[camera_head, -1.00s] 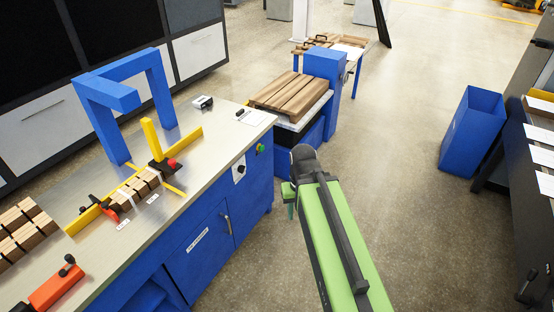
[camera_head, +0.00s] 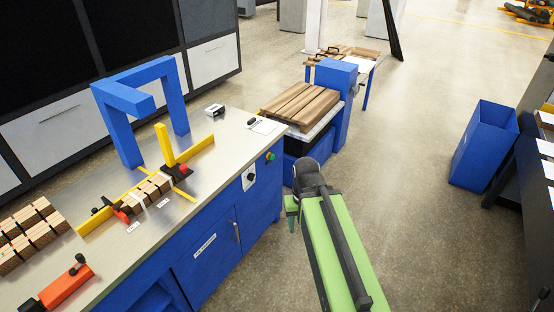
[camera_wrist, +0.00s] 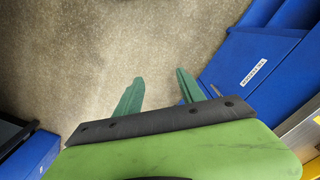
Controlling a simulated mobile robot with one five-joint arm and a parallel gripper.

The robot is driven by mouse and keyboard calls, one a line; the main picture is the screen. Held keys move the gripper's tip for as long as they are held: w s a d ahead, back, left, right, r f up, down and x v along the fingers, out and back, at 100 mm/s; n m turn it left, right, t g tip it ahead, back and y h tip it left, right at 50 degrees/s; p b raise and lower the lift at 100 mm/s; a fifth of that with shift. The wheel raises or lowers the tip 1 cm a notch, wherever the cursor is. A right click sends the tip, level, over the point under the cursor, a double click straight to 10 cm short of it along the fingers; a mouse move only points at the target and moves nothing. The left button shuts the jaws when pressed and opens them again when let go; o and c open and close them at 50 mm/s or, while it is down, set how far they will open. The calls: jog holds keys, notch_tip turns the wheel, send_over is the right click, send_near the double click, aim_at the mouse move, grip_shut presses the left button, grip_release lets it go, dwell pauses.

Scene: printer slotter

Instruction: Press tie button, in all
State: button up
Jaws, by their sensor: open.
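A blue workbench (camera_head: 206,244) with a metal top stands at the left. On the right end of its front are a green button (camera_head: 270,156) and a dark knob on a pale plate (camera_head: 250,177). I cannot read which is the tie button. A small red knob (camera_head: 183,168) sits by the yellow post (camera_head: 165,146) on the bench top. Several wooden blocks (camera_head: 146,196) are lined up there under a pale band. My gripper (camera_wrist: 158,90) is open and empty over bare floor, right of the bench front and apart from the buttons.
A blue frame (camera_head: 122,130) arches over the bench top. A blue stand with wooden boards (camera_head: 300,103) is beyond the bench. A blue bin (camera_head: 484,145) stands at the right. The floor (camera_head: 410,160) between is clear.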

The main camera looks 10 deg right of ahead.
grip_shut()
jog(key=shift+a, duration=0.1)
dwell(1.4)
